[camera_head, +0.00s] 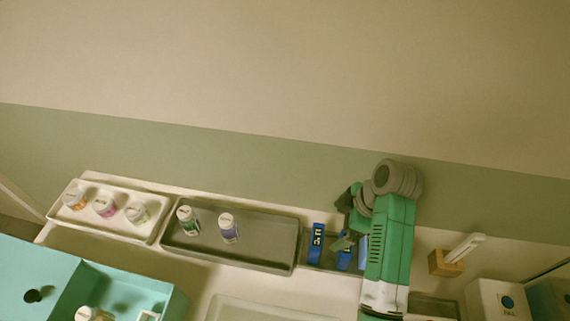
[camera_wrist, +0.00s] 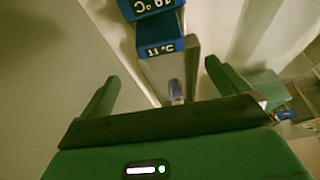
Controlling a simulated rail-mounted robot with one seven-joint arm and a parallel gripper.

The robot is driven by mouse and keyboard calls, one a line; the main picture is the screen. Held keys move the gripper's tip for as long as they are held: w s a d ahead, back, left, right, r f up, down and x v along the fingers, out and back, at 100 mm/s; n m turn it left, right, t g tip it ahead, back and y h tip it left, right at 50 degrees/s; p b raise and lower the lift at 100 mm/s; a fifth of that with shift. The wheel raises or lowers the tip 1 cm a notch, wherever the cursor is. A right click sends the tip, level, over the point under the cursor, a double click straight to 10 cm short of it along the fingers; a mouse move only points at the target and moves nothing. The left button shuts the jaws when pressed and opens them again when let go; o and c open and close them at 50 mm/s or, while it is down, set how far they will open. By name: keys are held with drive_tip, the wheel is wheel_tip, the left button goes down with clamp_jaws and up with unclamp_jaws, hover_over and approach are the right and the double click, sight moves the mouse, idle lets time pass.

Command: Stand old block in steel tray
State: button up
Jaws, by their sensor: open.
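Several blue blocks stand in a row in the head view: a left one (camera_head: 317,238) with a pale label, one by my gripper, and one (camera_head: 363,250) close against my arm. My gripper (camera_head: 343,243) is over the row, its jaws apart. In the wrist view, a blue-topped block marked "11 °C" (camera_wrist: 167,47) lies ahead, between and beyond my open fingers (camera_wrist: 160,88). Another labelled blue block (camera_wrist: 148,8) is above it, cut by the frame edge. A grey metal-looking tray (camera_head: 270,254) left of the blocks holds two bottles.
A white tray (camera_head: 150,236) with three bottles stands at far left. A teal box (camera_head: 170,303) is in front. A wooden block with a white handle (camera_head: 445,263) and a white box (camera_head: 497,298) stand right of my arm. The grey tray's right part is bare.

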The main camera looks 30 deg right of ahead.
drive_tip(key=w+a+r+m+t+h, duration=0.25)
drive_tip(key=w+a+r, duration=0.25)
drive_tip(key=r, duration=0.4)
drive_tip(key=w+a+r+m+t+h, duration=0.1)
drive_tip(key=w+a+r+t, duration=0.35)
drive_tip(key=r, duration=0.35)
drive_tip(key=w+a+r+m+t+h, duration=0.1)
drive_tip(key=w+a+r+t+h, duration=0.25)
drive_tip(key=r, duration=0.55)
drive_tip(key=s+a+r+m+t+y, duration=0.1)
drive_tip(key=s+a+r+t, duration=0.4)
drive_tip(key=r, duration=0.8)
drive_tip(key=s+a+r+m+t+y, duration=0.2)
drive_tip(key=s+a+r+m+t, duration=0.2)
drive_tip(key=s+a+r, duration=0.6)
drive_tip(key=a+r+t, duration=0.2)
drive_tip(key=a+r, duration=0.1)
drive_tip(key=a, duration=0.1)
drive_tip(key=shift+s+r+y, duration=0.2)
drive_tip(key=shift+s+y, duration=0.1)
drive_tip(key=shift+a+t, duration=0.1)
drive_tip(key=shift+t, duration=0.15)
